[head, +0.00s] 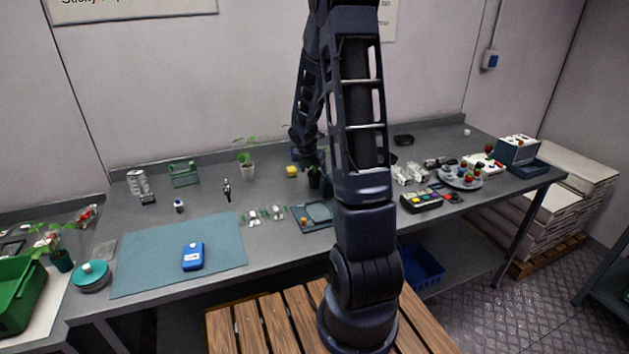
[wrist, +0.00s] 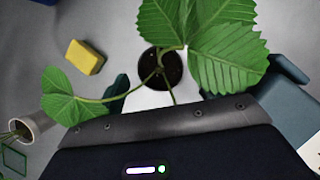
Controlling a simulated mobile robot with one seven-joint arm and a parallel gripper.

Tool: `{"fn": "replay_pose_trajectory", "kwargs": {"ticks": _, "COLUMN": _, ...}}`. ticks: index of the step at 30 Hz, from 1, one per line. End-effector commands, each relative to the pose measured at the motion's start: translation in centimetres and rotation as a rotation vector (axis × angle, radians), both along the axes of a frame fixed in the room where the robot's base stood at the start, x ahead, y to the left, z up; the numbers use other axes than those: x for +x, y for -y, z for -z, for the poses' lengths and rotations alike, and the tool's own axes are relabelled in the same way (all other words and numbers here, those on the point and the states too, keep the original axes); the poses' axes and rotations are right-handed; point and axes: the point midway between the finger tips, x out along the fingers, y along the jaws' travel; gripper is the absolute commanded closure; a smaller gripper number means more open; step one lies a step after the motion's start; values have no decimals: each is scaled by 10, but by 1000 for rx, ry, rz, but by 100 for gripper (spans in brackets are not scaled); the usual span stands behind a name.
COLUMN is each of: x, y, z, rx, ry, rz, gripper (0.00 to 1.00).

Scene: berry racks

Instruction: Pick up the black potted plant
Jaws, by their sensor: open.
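The black potted plant (head: 314,181) stands on the grey table, partly hidden behind my arm in the head view. In the wrist view its dark round pot (wrist: 153,80) is seen from above, with large green leaves (wrist: 225,60) spreading over and beside it. My gripper (head: 311,163) is above and close to the plant. Its jaws are open and hold nothing that I can see. The fingers are mostly hidden in the wrist view, so I cannot tell whether they are around the pot or touching the leaves.
A yellow block (head: 292,171) lies left of the plant. A white potted plant (head: 248,171) stands farther left. A teal tray (head: 313,227) lies in front. A blue device (head: 193,257) rests on a mat (head: 140,262). A plate (head: 446,183) with berries is at right.

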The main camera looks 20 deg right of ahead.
Motion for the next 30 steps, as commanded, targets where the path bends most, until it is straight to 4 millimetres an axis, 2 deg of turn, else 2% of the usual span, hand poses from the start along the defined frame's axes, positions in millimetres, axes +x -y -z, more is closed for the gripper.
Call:
{"fn": "replay_pose_trajectory", "kwargs": {"ticks": 10, "x": 10, "y": 11, "z": 37, "rx": -1, "ry": -4, "rz": 0, "gripper": 23}}
{"fn": "replay_pose_trajectory", "kwargs": {"ticks": 21, "x": 12, "y": 13, "z": 43, "rx": 0, "ry": -1, "rz": 1, "gripper": 23}}
{"fn": "replay_pose_trajectory", "kwargs": {"ticks": 22, "x": 12, "y": 13, "z": 43, "rx": 0, "ry": -1, "rz": 1, "gripper": 25}}
{"fn": "replay_pose_trajectory", "kwargs": {"ticks": 27, "x": 12, "y": 13, "z": 43, "rx": 0, "ry": -1, "rz": 1, "gripper": 58}}
{"fn": "replay_pose_trajectory", "kwargs": {"ticks": 30, "x": 12, "y": 13, "z": 43, "rx": 0, "ry": -1, "rz": 1, "gripper": 73}}
